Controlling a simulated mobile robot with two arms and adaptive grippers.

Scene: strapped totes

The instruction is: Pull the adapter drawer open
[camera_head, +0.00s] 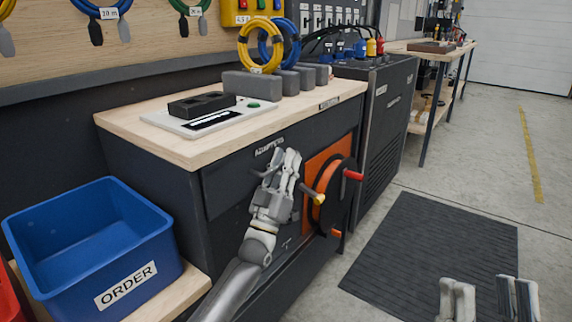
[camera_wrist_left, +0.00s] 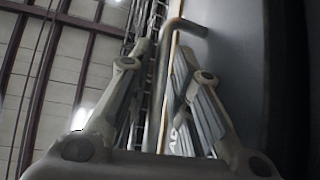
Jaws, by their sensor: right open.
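The adapter drawer (camera_head: 228,189) is a dark front marked ADAPTERS, below the wooden top of the workbench cabinet. It looks flush with the cabinet. Its grey bar handle (camera_head: 257,173) is mostly hidden by my left gripper (camera_head: 283,165). In the left wrist view the bent handle bar (camera_wrist_left: 163,85) runs between the two fingers of the left gripper (camera_wrist_left: 162,72), which stand close on either side of it. My right gripper (camera_head: 488,298) is open and empty, low at the right, over the floor and away from the drawer.
An orange panel (camera_head: 317,166) with a dark reel and red and yellow knobs sits just right of the left gripper. A blue ORDER tote (camera_head: 136,284) stands at the left. A scale-like device (camera_head: 211,117) and cable coils (camera_head: 248,50) are on the bench top. A dark floor mat (camera_head: 440,245) lies clear.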

